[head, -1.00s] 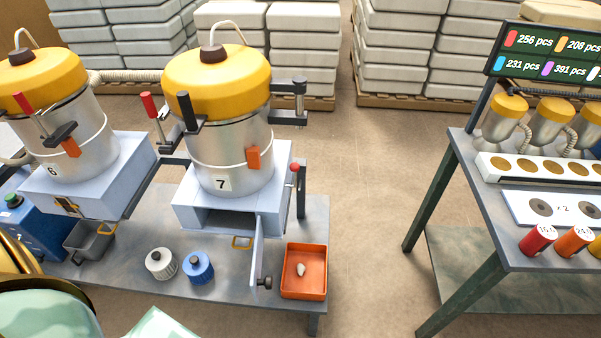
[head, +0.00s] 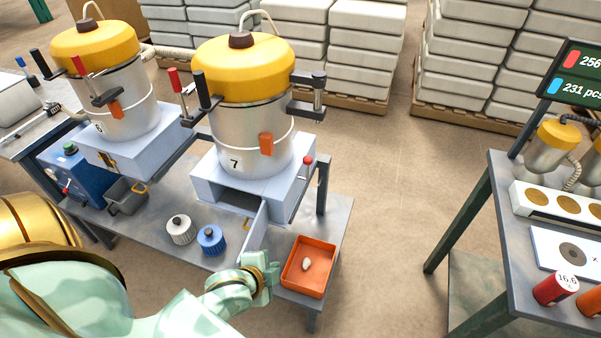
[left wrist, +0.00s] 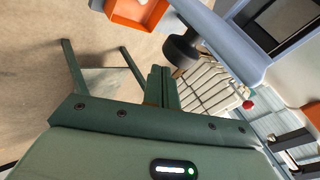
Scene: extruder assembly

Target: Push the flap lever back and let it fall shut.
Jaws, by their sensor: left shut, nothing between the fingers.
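Machine 7 (head: 245,140) has an open box front with a blue-grey flap (head: 256,230) swung out towards me. A lever with a red ball tip (head: 308,160) stands at the box's right side. The red ball also shows small in the left wrist view (left wrist: 248,104). My left gripper (head: 270,268) is at the flap's outer end, shut and empty. In the left wrist view its fingers (left wrist: 158,78) are just left of the flap's black knob (left wrist: 182,48); I cannot tell whether they touch. The knob is hidden in the head view. My right gripper is not in view.
An orange tray (head: 326,280) with a small pale piece (head: 306,264) lies right beside my left gripper. A white-and-grey cap (head: 180,230) and a blue cap (head: 211,240) stand left of the flap. The floor to the right is free, up to another table (head: 500,240).

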